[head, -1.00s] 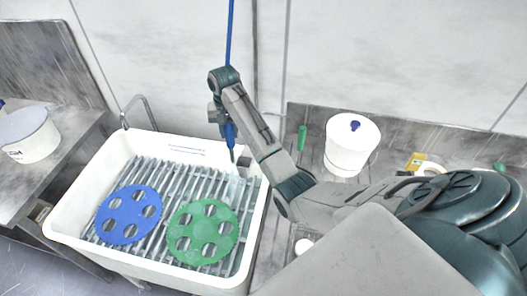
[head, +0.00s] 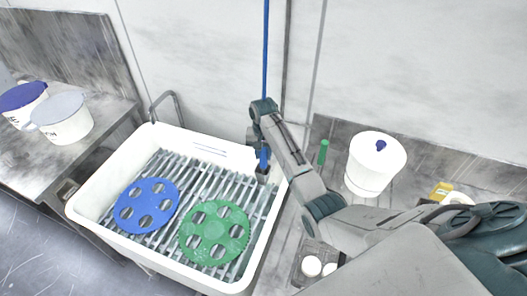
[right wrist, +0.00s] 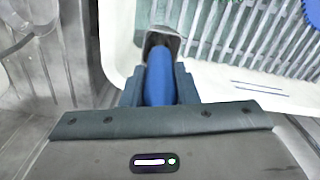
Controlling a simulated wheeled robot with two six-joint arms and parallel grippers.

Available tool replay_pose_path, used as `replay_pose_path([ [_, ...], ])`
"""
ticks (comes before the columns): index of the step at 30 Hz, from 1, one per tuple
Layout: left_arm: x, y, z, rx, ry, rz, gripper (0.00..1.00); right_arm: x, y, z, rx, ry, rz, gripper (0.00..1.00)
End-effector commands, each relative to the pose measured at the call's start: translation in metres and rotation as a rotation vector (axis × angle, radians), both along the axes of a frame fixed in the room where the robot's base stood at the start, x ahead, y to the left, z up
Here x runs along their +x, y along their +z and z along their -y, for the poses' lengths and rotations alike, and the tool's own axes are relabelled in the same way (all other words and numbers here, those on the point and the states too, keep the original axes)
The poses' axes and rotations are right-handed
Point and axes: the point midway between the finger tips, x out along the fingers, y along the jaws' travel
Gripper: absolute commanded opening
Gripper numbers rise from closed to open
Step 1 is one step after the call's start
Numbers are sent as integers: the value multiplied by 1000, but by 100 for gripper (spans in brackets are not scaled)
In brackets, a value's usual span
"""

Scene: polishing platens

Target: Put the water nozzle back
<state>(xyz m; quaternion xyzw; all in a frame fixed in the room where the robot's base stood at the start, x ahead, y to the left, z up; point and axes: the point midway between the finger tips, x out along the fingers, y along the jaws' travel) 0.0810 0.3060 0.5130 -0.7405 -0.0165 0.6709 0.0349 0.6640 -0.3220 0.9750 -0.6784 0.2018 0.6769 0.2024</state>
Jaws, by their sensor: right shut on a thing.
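The blue water nozzle (head: 264,158) is in my right gripper (head: 262,166), at the back right corner of the white sink. In the right wrist view the blue nozzle (right wrist: 160,78) lies between the two dark fingers of my right gripper (right wrist: 160,88), which are shut on it. A grey metal piece (right wrist: 158,38) surrounds its far end; I cannot tell whether this is the nozzle's tip or a holder. The blue hose (head: 266,50) runs straight up from above the gripper. My left gripper is not in view.
The white sink (head: 98,187) holds a slatted rack with a blue platen (head: 147,198) and a green platen (head: 213,229). A faucet (head: 167,96) stands behind it. A white canister (head: 374,165) stands right of my arm. White tubs (head: 66,122) stand on the left bench.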

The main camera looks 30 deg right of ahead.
Motion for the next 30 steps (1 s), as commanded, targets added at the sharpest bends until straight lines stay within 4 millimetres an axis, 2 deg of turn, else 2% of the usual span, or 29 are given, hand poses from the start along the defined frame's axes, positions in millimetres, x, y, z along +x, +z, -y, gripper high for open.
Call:
replay_pose_path([
  [3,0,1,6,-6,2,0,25,0,-3,0,0,0,2,4],
  [11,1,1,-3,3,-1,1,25,0,-5,0,0,0,1,4],
  [12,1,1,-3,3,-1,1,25,0,-6,0,-1,0,1,31],
  [15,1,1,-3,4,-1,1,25,0,-5,0,-1,0,1,49],
  [25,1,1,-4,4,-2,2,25,0,-2,0,0,0,2,49],
  [30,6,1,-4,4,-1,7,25,14,21,7,-1,0,4,49],
])
